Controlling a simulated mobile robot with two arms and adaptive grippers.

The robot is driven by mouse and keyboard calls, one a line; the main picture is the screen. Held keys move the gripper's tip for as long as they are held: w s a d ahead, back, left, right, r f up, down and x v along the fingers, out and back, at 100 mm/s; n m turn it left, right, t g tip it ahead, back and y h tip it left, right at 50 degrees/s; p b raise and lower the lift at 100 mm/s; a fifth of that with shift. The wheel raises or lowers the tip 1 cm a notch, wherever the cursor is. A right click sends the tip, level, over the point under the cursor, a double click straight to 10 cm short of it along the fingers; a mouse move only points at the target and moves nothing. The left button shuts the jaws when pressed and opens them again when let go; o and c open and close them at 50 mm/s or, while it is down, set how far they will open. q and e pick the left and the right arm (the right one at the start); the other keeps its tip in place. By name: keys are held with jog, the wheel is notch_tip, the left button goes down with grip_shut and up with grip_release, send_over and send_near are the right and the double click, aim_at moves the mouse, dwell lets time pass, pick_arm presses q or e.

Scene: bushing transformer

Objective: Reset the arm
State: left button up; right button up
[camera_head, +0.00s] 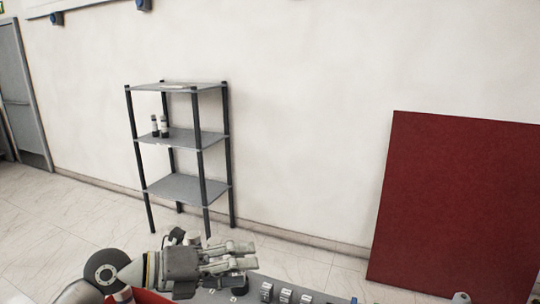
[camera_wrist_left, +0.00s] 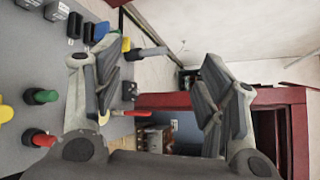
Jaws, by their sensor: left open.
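My left gripper (camera_head: 246,256) is at the bottom of the head view, over the near edge of a grey work surface, with its fingers pointing right. It is open, and nothing shows between its fingertips. In the left wrist view its two fingers (camera_wrist_left: 160,78) stand wide apart. Beyond them are a small red-handled item (camera_wrist_left: 131,113) and a dark red frame (camera_wrist_left: 262,99). My right gripper is not in view.
A grey shelf rack (camera_head: 180,138) with dark bottles (camera_head: 159,127) stands by the wall. A large red panel (camera_head: 455,205) leans at right. The grey surface (camera_wrist_left: 58,100) carries a green knob (camera_wrist_left: 42,96), a red knob (camera_wrist_left: 40,138) and several small connectors. Floor before the rack is clear.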

pick_arm(q)
notch_tip(320, 180, up, 5)
jog(key=s+d+n+t+h, duration=0.2)
jog(key=n+t+h, duration=0.1)
jog(key=h, duration=0.1)
jog(key=w+a+n+t+y, duration=0.3)
jog(key=a+n+t+y, duration=0.85)
jog(key=n, duration=0.65)
jog(key=s+a+f+n+g+y, duration=0.2)
jog(key=a+f+n+y, duration=0.2)
jog(key=f+n, duration=0.3)
jog(key=s+a+f+n+g+y, duration=0.25)
jog(key=a+f+n+y, duration=0.2)
jog(key=f, duration=0.55)
jog(key=s+d+f+n+g+h, duration=0.1)
jog(key=s+d+f+g, duration=0.1)
jog(key=s+f+g, duration=0.65)
jog(key=s+d+f+n+g+h, duration=0.15)
jog(key=s+f+g, duration=0.25)
jog(key=s+f, duration=1.15)
jog(key=f, duration=1.9)
jog(key=s+a+f+g, duration=0.2)
jog(key=s+a+f, duration=0.1)
jog(key=s+f, duration=1.4)
